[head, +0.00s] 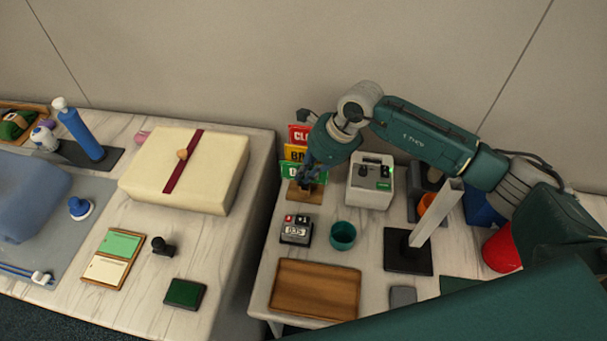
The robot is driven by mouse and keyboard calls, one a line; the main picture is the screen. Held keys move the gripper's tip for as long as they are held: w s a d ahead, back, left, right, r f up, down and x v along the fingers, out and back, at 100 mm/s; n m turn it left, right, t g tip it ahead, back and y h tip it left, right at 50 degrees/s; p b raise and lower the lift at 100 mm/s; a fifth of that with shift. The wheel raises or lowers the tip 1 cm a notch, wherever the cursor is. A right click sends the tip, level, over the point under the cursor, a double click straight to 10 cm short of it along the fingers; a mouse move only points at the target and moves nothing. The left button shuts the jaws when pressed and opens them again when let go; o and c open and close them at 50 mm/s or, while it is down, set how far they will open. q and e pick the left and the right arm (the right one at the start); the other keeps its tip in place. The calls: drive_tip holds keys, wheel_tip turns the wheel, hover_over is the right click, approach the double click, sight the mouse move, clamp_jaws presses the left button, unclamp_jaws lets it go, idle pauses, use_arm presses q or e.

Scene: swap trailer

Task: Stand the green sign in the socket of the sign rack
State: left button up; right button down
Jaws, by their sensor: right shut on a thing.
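The green sign (289,170) with white lettering stands lowest and nearest of several coloured signs, at the left of the right table. My right gripper (309,180) comes down from above and is shut on the green sign, covering its right part. The wooden base of the sign rack (304,194) shows just below the gripper. Whether the sign's foot is inside a socket is hidden by the fingers. A red sign (299,133) and a yellow sign (293,153) stand behind it. My left gripper is not in view.
A grey-white machine (371,182) stands close right of the gripper. A digital counter (296,230) and a teal cup (343,235) stand in front. A wooden tray (315,290) lies nearer. A gap separates the left table, with its cream box (213,165).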

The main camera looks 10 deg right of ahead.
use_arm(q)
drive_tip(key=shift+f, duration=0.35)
use_arm(e)
drive_tip(key=f, duration=0.1)
drive_tip(key=s+f, duration=0.1)
drive_tip(key=shift+s+a+f, duration=0.2)
drive_tip(key=shift+a+f, duration=0.1)
drive_tip(key=shift+a, duration=0.05)
drive_tip(key=c, duration=1.2)
unclamp_jaws()
drive_tip(key=shift+f, duration=0.1)
drive_tip(key=shift+d+r+p, duration=0.2)
drive_tip(key=shift+r+p, duration=0.2)
drive_tip(key=shift+r, duration=0.15)
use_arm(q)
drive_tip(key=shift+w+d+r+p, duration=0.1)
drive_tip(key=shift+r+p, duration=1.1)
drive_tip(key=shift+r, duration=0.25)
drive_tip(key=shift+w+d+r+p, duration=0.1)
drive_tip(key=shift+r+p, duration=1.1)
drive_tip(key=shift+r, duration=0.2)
use_arm(e)
drive_tip(key=w+v, duration=0.1)
drive_tip(key=v, duration=0.7)
drive_tip(key=shift+w+r, duration=0.2)
drive_tip(key=shift+w, duration=0.1)
